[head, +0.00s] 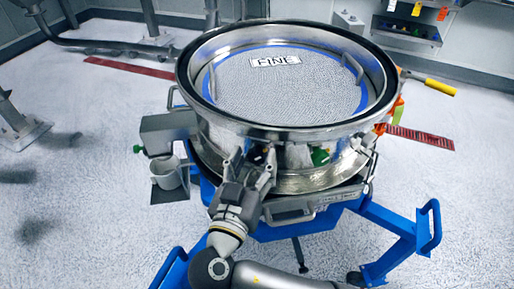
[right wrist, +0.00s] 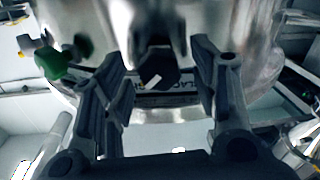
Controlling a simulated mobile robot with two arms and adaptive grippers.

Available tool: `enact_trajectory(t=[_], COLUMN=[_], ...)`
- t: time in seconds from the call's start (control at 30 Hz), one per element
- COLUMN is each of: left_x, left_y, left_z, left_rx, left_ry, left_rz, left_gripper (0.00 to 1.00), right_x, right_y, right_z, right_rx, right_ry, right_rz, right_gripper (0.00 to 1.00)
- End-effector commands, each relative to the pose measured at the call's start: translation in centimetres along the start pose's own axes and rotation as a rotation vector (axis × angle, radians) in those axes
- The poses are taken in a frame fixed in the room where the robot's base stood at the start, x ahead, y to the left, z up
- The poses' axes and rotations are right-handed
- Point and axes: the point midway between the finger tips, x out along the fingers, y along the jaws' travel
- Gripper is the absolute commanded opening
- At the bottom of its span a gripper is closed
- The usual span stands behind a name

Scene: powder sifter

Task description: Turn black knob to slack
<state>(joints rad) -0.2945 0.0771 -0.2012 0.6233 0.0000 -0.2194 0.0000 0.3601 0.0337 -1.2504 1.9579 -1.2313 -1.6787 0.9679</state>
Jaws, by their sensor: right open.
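The black knob (right wrist: 152,66) with a white mark is on the front of the steel sifter (head: 285,180). In the right wrist view it sits between the two fingers of my right gripper (right wrist: 158,72), with a gap showing on each side. In the head view my right gripper (head: 252,163) is at the sifter's front wall and partly hides the knob (head: 258,156). The right gripper is open. A label (right wrist: 183,87) behind the knob is partly covered, with only some letters showing. My left gripper is not in view.
A green knob (head: 320,157) is on the sifter wall right of my gripper. A metal handle (head: 290,212) sits below on the blue wheeled frame (head: 400,240). A yellow-handled lever (head: 440,87) sticks out at the right. A white cup (head: 167,173) hangs at the left.

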Motion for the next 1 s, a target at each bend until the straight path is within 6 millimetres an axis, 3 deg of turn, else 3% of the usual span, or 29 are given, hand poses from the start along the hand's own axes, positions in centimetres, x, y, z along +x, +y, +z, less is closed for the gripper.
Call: enact_trajectory(t=[0.33, 0.67, 1.0], left_x=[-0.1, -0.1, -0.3], left_y=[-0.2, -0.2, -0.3], left_z=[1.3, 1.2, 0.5], left_rx=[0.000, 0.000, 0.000], left_ry=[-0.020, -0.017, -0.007], left_rz=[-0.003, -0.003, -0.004], left_gripper=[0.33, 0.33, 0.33], right_x=[-0.1, -0.1, -0.1], right_y=[0.0, 0.0, 0.0], right_z=[0.0, 0.0, 0.0], right_rx=[0.000, 0.000, -0.046], right_ry=[0.000, 0.000, -0.003], right_rz=[0.000, 0.000, 0.001], right_gripper=[0.53, 0.11, 0.09])
